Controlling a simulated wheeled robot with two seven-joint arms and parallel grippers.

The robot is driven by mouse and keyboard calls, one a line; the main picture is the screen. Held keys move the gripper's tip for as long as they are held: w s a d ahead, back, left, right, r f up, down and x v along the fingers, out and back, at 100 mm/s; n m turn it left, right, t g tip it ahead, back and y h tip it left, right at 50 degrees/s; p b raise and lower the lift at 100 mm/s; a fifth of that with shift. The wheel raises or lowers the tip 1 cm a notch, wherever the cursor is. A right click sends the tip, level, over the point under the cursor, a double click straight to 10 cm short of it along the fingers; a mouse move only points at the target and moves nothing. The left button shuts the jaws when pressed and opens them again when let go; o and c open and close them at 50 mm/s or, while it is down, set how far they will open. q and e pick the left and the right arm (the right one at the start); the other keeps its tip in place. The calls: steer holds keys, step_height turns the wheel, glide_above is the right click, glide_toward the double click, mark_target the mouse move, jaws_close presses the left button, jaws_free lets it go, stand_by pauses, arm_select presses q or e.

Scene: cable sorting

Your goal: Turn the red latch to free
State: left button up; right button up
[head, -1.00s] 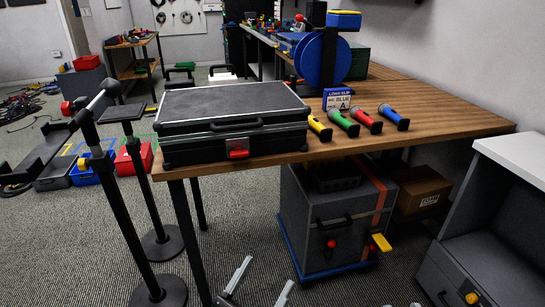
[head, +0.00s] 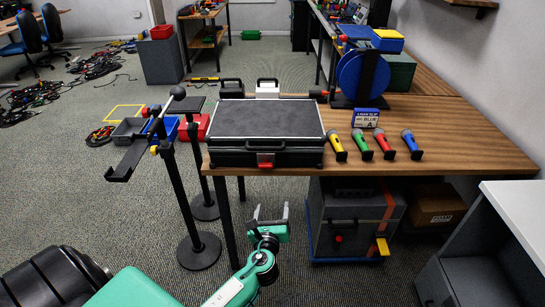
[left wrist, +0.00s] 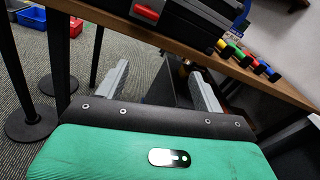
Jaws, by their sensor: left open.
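The red latch (head: 265,161) sits at the middle of the front face of a closed black-and-grey case (head: 265,120) on the wooden table. It also shows at the top of the left wrist view (left wrist: 149,9). A dark handle lies just above it on the case front. My left gripper (head: 269,214) is open and empty, in front of the table and below the case front. Its two grey fingers (left wrist: 155,85) stand apart in the left wrist view, with the latch beyond them. My right gripper is out of view.
Yellow, green, red and blue microphones (head: 374,147) stand right of the case, near a loan slip sign (head: 366,118). The table's front edge (head: 450,171) lies above my gripper. A black stand (head: 183,190) is at left. A grey case (head: 350,222) sits under the table.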

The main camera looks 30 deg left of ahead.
arm_select(q)
steer(key=a+r+m+y+p, duration=0.1)
steer(key=a+r+y, duration=0.1)
steer(key=a+r, duration=0.1)
steer(key=p, duration=0.1)
glide_toward(266, 167)
steer(key=shift+g, duration=0.3)
steer(key=x, duration=0.7)
steer(key=shift+w+r, duration=0.15)
steer(key=shift+r, duration=0.15)
steer(key=shift+w+a, duration=0.4)
steer(key=shift+w, duration=0.15)
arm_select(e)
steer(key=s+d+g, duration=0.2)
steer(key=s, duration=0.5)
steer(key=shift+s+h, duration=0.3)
arm_select(q)
steer(key=c, duration=1)
